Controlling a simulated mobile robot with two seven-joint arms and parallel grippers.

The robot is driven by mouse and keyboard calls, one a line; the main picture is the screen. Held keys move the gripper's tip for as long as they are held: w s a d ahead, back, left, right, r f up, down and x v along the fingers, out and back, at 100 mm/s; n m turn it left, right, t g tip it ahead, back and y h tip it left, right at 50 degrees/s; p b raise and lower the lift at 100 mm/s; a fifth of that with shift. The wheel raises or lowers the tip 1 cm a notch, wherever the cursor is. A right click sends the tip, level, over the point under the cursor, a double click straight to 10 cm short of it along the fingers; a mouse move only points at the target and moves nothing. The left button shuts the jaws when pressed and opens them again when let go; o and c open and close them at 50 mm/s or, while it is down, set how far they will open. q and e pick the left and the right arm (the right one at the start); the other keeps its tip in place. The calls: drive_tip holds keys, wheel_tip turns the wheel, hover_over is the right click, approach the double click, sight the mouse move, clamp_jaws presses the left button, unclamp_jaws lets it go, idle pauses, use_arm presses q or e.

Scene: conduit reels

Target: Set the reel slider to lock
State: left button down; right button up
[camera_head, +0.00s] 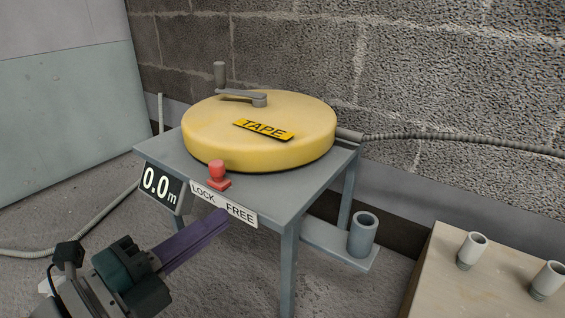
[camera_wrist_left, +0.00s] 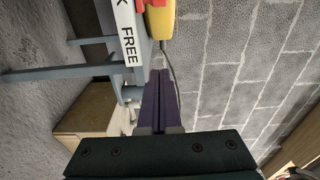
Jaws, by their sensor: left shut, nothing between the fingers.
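The yellow tape reel (camera_head: 262,130) lies flat on a grey metal stand, with a crank handle on top. The red slider knob (camera_head: 218,173) stands at the stand's front edge, just above the word LOCK on the white LOCK/FREE label (camera_head: 224,203). My left gripper (camera_head: 224,217) is shut and empty, its purple fingers just below and in front of the FREE end of the label. In the left wrist view, the shut fingers (camera_wrist_left: 159,88) point toward the stand, and part of the red slider (camera_wrist_left: 151,3) shows at the top edge. My right gripper is not in view.
A display reading 0.0 m (camera_head: 160,187) hangs at the stand's front left corner. A grey conduit (camera_head: 450,137) runs right from the reel along the block wall. A grey cup (camera_head: 363,234) sits on a low side shelf. A wooden box (camera_head: 490,285) with pipe stubs stands at lower right.

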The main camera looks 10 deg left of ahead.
use_arm(q)
drive_tip(key=s+a+p, duration=0.1)
drive_tip(key=s+a, duration=0.2)
drive_tip(key=a, duration=0.1)
drive_tip(key=shift+s+a+r+p, duration=0.35)
drive_tip(key=shift+a+p, duration=0.05)
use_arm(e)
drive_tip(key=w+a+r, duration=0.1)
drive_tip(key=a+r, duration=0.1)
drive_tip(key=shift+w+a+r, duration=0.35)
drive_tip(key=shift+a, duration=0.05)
